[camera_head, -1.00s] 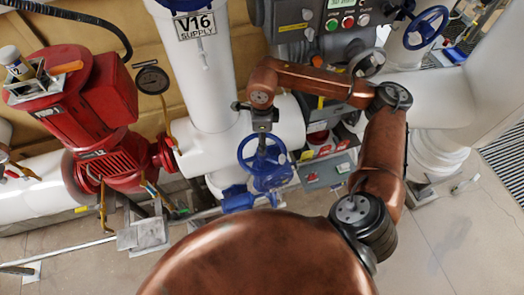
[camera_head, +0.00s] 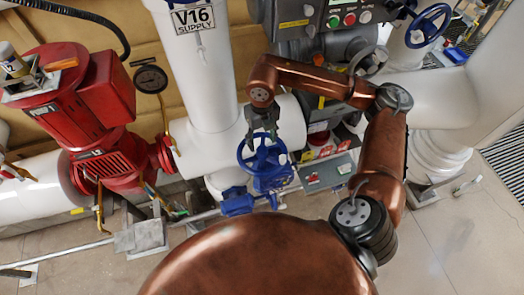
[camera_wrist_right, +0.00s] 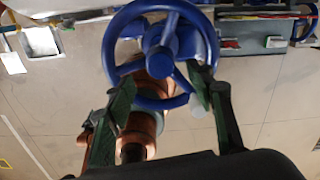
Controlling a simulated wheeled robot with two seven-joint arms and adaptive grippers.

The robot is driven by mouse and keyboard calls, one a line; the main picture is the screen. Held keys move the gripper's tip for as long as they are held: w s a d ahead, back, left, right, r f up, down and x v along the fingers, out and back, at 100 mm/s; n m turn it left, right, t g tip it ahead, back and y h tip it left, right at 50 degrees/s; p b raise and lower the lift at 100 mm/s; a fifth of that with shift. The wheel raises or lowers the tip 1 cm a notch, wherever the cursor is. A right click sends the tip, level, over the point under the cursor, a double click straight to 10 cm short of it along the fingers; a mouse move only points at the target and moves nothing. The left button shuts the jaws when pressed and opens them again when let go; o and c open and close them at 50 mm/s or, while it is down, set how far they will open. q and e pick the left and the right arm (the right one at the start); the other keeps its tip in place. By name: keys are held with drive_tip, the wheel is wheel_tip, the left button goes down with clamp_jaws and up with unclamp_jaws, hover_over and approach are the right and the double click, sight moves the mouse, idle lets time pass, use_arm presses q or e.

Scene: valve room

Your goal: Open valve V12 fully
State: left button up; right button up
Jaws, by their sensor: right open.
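A blue handwheel (camera_head: 246,163) stands on a blue valve body (camera_head: 238,202) in front of the white pipe, at the middle of the head view. No V12 tag is readable on it. My right gripper (camera_head: 263,138) is open just above the wheel, pointing down at it. In the right wrist view the wheel (camera_wrist_right: 113,45) fills the top middle, with its hub and spokes showing. My right fingers (camera_wrist_right: 160,78) are spread to either side of the wheel's lower part. Whether they touch the rim I cannot tell. My left gripper is out of view.
A V16 SUPPLY sign (camera_head: 193,18) hangs on the white vertical pipe. A red pump (camera_head: 105,95) stands at left. A control box with buttons (camera_head: 335,18) is at the top. Another blue handwheel (camera_head: 427,25) is at upper right. Open floor (camera_head: 455,235) lies at lower right.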

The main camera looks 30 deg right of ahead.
sight(262, 149)
drive_tip(key=shift+f, duration=0.1)
idle(0.3)
wheel_tip(262, 149, down, 6)
drive_tip(key=b, duration=0.5)
drive_tip(key=shift+f, duration=0.2)
drive_tip(key=shift+s+f+b, duration=0.15)
drive_tip(key=shift+f+b, duration=0.1)
drive_tip(key=shift+b, duration=0.1)
drive_tip(key=shift+c, duration=0.2)
drive_tip(key=shift+d, duration=0.1)
drive_tip(key=shift+c, duration=0.8)
drive_tip(key=c, duration=0.8)
